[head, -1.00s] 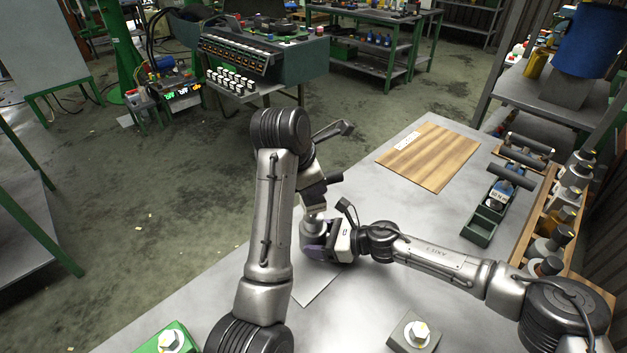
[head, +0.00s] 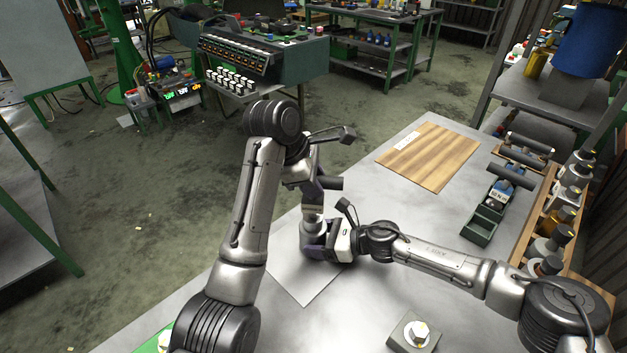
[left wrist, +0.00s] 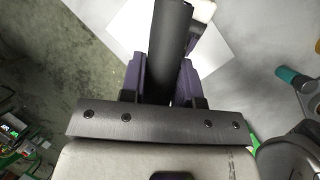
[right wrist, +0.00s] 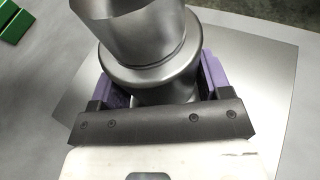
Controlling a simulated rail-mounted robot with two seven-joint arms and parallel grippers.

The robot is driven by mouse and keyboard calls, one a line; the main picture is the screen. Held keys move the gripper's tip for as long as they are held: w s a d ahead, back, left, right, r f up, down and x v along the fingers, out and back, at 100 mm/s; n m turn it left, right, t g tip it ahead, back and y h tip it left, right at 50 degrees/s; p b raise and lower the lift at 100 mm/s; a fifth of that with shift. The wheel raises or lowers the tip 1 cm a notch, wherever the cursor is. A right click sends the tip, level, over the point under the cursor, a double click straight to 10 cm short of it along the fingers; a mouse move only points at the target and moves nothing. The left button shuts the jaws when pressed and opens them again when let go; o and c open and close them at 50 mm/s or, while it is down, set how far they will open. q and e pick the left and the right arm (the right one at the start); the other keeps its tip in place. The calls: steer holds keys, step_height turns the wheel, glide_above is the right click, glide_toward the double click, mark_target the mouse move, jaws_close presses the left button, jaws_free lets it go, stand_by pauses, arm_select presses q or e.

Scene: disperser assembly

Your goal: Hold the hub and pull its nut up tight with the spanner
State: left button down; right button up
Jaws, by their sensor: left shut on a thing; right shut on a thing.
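The hub (right wrist: 150,75) is a round, bright steel part with a flange and a wider steel body above it in the right wrist view. My right gripper (right wrist: 160,88) is shut around its lower neck, and the hub also shows upright in the head view (head: 312,228). My left gripper (left wrist: 162,78) is shut on a dark straight bar, the spanner (left wrist: 171,40). In the head view the spanner's dark bar (head: 329,183) sticks out to the right, just above the hub. The nut, and how the spanner meets it, cannot be made out.
A pale sheet (head: 303,285) lies on the grey table under the hub. A block with a bolt-like piece (head: 412,333) stands at the front. A wooden board (head: 430,157), a green tray (head: 484,222) and a rack of bottles (head: 560,235) stand to the right.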

arm_select(q)
steer(key=shift+r+n, duration=0.1)
steer(key=shift+n, duration=0.2)
arm_select(e)
steer(key=shift+a, duration=0.1)
arm_select(q)
steer(key=shift+r, duration=2.5)
arm_select(e)
steer(key=o, duration=1.3)
steer(key=shift+d, duration=0.2)
